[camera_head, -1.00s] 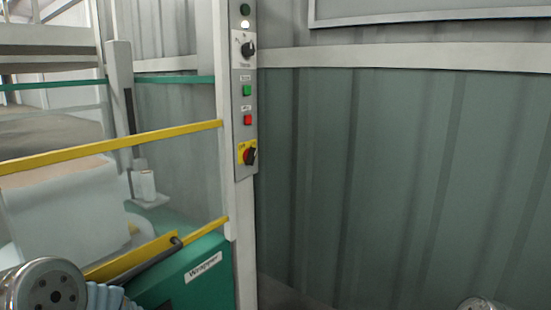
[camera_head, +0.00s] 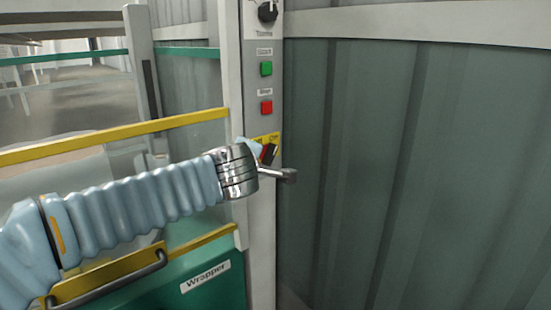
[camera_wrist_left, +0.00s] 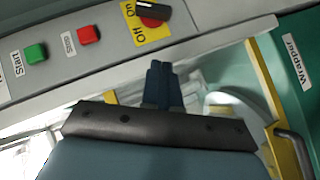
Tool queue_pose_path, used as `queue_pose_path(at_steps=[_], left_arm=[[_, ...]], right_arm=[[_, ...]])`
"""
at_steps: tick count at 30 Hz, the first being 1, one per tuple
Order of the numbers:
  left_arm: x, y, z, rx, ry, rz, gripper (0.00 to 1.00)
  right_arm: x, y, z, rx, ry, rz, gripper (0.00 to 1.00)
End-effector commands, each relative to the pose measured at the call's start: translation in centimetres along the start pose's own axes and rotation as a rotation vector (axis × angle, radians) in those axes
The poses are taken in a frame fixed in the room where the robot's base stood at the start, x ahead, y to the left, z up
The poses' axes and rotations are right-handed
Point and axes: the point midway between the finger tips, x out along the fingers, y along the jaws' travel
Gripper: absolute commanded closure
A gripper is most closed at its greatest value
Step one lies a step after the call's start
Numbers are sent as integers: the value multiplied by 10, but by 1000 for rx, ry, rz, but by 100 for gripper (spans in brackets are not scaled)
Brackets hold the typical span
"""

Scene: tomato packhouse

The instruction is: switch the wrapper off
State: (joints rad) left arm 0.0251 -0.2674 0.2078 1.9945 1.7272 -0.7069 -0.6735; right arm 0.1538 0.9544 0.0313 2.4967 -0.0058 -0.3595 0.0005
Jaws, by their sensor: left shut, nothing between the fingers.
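The wrapper's main switch is a black handle on a red disc (camera_head: 268,153) on a yellow On/Off plate (camera_head: 262,139), low on the grey control post (camera_head: 262,220). In the head view my wrist hides most of the hand beside the switch. Touching cannot be told. My right gripper is out of view.
Above the switch are a red stop button (camera_head: 266,107), a green start button (camera_head: 266,68) and a black selector knob (camera_head: 267,12). A yellow rail (camera_head: 120,129) and the green wrapper housing (camera_head: 200,292) lie left. A ribbed wall (camera_head: 420,160) stands right.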

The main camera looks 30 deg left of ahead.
Motion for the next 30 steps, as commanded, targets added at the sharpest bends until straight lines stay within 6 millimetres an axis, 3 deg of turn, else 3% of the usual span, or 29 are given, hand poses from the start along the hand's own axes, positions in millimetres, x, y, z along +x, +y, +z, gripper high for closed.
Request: queue_pose_path(at_steps=[7,11,24,30], left_arm=[[2,-1,1,1,0,-2,100],[14,-2,1,2,0,-5,100],[102,-3,2,2,-1,-4,100],[123,-3,22,3,-2,-3,100]], right_arm=[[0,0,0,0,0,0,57],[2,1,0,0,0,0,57],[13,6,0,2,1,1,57],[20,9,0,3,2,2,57]])
